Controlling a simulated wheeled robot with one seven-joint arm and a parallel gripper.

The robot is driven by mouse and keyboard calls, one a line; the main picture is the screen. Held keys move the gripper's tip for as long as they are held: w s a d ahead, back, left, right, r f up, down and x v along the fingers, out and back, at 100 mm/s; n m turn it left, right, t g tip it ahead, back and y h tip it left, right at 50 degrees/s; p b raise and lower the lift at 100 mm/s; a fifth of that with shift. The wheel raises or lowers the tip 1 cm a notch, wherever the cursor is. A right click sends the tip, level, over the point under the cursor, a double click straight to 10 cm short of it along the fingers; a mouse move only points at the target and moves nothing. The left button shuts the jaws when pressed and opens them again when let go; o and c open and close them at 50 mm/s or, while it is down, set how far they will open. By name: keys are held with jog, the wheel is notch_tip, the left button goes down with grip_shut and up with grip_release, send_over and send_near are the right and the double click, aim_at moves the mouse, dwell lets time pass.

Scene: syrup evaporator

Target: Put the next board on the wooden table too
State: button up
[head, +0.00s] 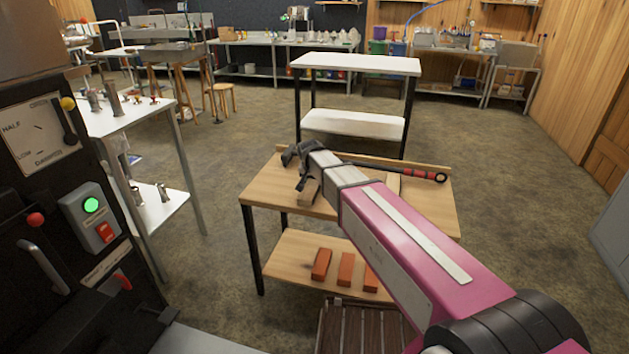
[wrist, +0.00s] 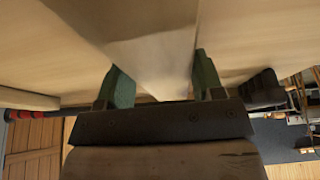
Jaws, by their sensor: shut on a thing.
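My gripper (head: 303,176) is over the left part of the wooden table's top (head: 262,193). In the wrist view its green fingers (wrist: 162,84) are shut on a pale wooden board (wrist: 158,50), which lies between them. In the head view a bit of this board shows below the fingers, at or just above the tabletop; I cannot tell whether it touches. Another pale board (head: 394,184) is on the tabletop to the right, partly hidden by my arm.
A long tool with a red grip (head: 420,175) lies along the table's back edge. Several orange bricks (head: 346,269) are on its lower shelf. A brown slatted crate (head: 335,325) is in front, partly hidden. A white-topped table (head: 355,64) stands behind. A dark control panel (head: 75,190) is at left.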

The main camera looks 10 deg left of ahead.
jog(key=o, duration=1.1)
jog(key=v, duration=1.2)
jog(key=shift+w+r, duration=0.1)
